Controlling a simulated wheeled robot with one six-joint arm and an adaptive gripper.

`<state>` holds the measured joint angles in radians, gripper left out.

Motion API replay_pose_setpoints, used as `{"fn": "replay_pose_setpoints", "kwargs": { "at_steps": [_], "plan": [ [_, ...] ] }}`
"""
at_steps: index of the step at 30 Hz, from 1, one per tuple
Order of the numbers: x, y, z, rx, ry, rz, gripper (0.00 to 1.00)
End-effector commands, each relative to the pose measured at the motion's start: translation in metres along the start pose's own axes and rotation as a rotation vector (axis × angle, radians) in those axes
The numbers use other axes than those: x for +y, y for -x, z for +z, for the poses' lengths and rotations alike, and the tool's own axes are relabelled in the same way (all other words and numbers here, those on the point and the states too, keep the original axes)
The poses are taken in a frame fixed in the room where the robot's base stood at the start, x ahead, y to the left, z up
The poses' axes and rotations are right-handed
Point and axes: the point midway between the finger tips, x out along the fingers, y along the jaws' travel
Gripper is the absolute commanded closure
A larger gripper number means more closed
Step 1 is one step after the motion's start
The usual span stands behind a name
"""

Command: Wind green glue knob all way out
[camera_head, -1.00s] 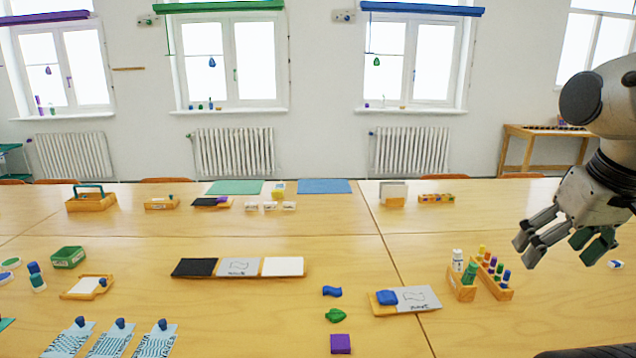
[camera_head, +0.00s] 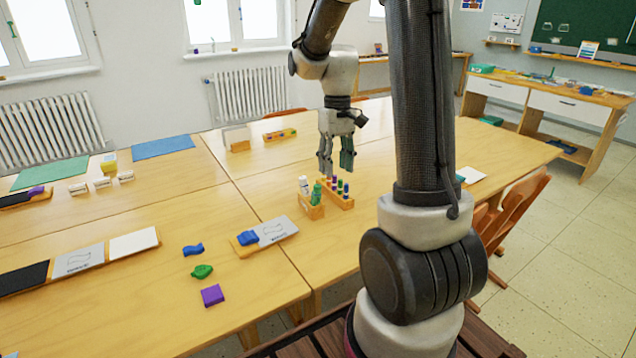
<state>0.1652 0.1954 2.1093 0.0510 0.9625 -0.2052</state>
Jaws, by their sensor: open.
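A green glue stick (camera_head: 316,194) stands upright in a small wooden holder (camera_head: 312,211) near the right side of the table. A white stick (camera_head: 304,184) stands beside it in the same holder. The knob of the green glue is too small to make out. My gripper (camera_head: 336,168) points down with its fingers apart and empty. It appears above and just behind the holders, to the right of the green glue, not touching it as far as I can tell.
A wooden rack (camera_head: 340,201) with several coloured pieces stands right beside the glue holder. A wooden tray (camera_head: 247,249) with a blue block and a grey card lie to the left. A blue piece (camera_head: 193,250), green piece (camera_head: 202,272) and purple block (camera_head: 212,295) lie nearer.

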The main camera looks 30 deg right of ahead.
Motion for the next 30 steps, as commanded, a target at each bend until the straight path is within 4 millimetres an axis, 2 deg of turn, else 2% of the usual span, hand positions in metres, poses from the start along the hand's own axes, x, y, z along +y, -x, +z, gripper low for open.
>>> {"fn": "replay_pose_setpoints", "kwargs": {
  "at_steps": [1, 3, 7, 9, 11, 17, 30],
  "plan": [
    [0.008, -0.016, -0.021, -0.022, 0.027, -0.011, 0.55],
    [0.016, -0.033, -0.047, -0.035, 0.079, -0.024, 0.55],
    [0.029, -0.056, -0.093, -0.027, 0.2, -0.042, 0.55],
    [0.033, -0.052, -0.124, 0.016, 0.305, -0.038, 0.55],
    [0.034, -0.038, -0.138, 0.06, 0.382, -0.026, 0.55],
    [0.033, -0.041, -0.139, 0.068, 0.51, -0.023, 0.55],
    [0.03, -0.105, -0.142, 0.065, 0.515, -0.024, 0.55]
  ]
}}
